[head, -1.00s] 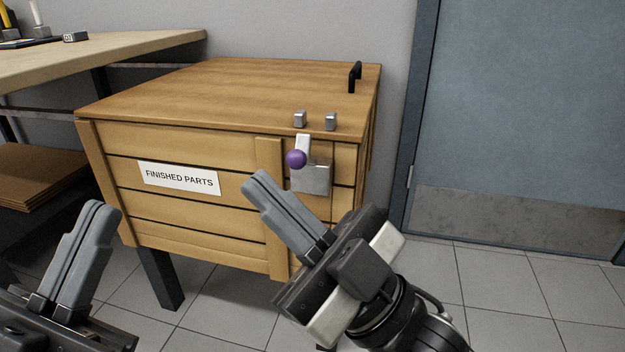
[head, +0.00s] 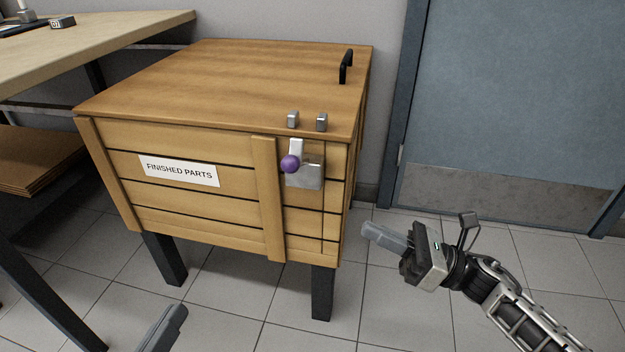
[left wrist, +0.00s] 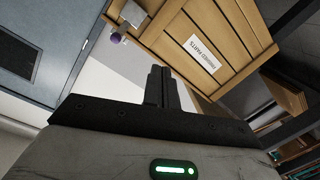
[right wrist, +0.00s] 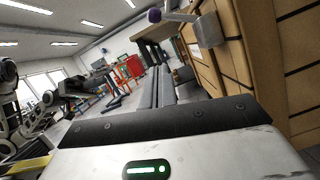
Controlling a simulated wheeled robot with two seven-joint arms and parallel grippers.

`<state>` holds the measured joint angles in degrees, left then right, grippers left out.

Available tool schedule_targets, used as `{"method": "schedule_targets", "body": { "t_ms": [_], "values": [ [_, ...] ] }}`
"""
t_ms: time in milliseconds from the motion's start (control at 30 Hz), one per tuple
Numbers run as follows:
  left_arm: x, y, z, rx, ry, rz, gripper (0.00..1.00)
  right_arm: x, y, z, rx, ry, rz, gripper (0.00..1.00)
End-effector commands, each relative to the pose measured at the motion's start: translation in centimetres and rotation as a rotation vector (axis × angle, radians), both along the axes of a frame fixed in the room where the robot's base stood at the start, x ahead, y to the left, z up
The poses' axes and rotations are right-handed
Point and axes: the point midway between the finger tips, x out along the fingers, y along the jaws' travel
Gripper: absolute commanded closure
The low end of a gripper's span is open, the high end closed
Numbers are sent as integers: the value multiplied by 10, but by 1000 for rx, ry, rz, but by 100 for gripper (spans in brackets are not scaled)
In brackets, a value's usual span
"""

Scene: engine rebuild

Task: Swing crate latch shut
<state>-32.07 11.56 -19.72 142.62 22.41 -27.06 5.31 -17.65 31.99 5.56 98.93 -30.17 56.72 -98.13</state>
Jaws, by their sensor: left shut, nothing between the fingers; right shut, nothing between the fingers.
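The wooden crate (head: 215,75) stands on dark legs with its lid down. Its latch is a pale lever (head: 296,148) with a purple knob (head: 290,164), by a grey metal plate (head: 310,180) on the front face. The knob also shows in the left wrist view (left wrist: 116,39) and the right wrist view (right wrist: 154,15). My right gripper (head: 366,230) is shut and empty, right of the crate and apart from the latch. My left gripper (head: 180,311) is shut and empty at the bottom edge, mostly out of frame.
A workbench (head: 100,45) stands left of the crate, with a shelf of brown boards (head: 40,160) below. A black handle (head: 346,66) is on the lid at the right. A grey door (head: 510,100) is behind on the right. The tiled floor before the crate is clear.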

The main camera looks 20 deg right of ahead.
Motion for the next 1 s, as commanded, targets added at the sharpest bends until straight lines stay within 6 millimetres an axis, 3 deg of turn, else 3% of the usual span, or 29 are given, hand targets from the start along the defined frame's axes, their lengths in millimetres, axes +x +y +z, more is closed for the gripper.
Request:
{"method": "schedule_targets", "body": {
  "t_ms": [267,733,1000],
  "values": [
    [0,0,0,-2,-4,0,100,6,8,3,4,-1,1,100],
    [0,-1,1,-38,-8,-6,100,61,77,34,5,-3,3,100],
    [0,-1,5,-42,-15,-4,100,74,84,64,3,0,2,100]
  ]
}}
